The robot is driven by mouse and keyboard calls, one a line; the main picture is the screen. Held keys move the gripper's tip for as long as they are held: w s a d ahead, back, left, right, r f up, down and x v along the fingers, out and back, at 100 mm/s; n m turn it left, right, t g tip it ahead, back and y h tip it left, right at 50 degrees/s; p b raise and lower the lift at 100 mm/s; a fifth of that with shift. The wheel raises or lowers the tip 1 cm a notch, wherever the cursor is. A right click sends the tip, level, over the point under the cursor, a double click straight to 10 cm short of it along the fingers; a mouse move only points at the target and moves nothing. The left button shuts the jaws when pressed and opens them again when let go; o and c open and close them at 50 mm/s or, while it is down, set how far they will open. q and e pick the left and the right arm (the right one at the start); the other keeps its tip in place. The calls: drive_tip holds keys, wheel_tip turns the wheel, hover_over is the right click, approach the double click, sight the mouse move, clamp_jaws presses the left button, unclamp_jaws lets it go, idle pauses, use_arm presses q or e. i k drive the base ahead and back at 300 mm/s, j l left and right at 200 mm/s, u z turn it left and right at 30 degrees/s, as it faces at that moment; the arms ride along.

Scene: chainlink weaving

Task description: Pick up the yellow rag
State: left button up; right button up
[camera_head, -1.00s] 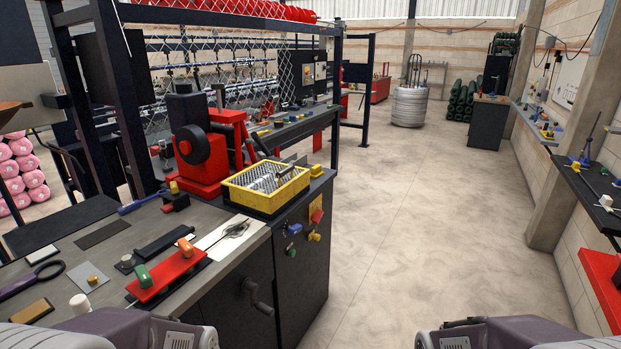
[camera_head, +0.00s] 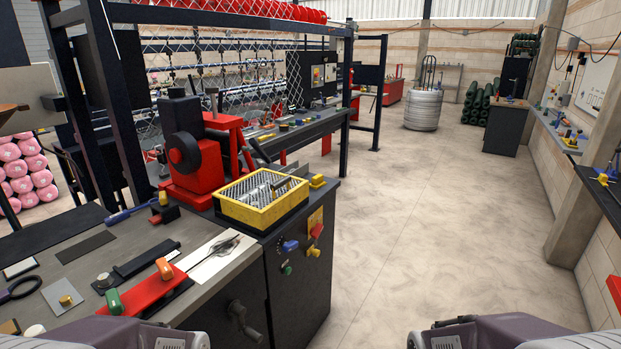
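I cannot make out a yellow rag in this view. The yellow things I can see are a shallow yellow tray (camera_head: 256,217) with a mesh-like inside at the workbench corner, a small yellow block (camera_head: 318,181) beside it, and small yellow parts on the bench front. Neither of my grippers is in view. Only parts of my two arms show along the bottom edge, one at the left and one right of the middle.
The workbench (camera_head: 213,283) holds a red and black machine (camera_head: 194,152), a red bar (camera_head: 148,292) and loose tools. A crank and knobs stick out of its front. The pale floor (camera_head: 440,220) is clear. A shelf (camera_head: 599,190) lines the right wall.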

sight(317, 181)
drive_tip(key=i+l+u, duration=0.15)
drive_tip(key=i+l, duration=0.15)
drive_tip(key=i+l+u, duration=0.15)
drive_tip(key=i+l, duration=0.15)
drive_tip(key=i+l+u, duration=0.15)
drive_tip(key=l, duration=0.25)
drive_tip(key=i+l+u, duration=0.15)
drive_tip(key=i+l, duration=0.2)
drive_tip(key=i+l+u, duration=0.15)
drive_tip(key=l, duration=0.35)
drive_tip(key=i+l+u, duration=0.15)
drive_tip(key=i+l, duration=0.15)
drive_tip(key=l, duration=0.15)
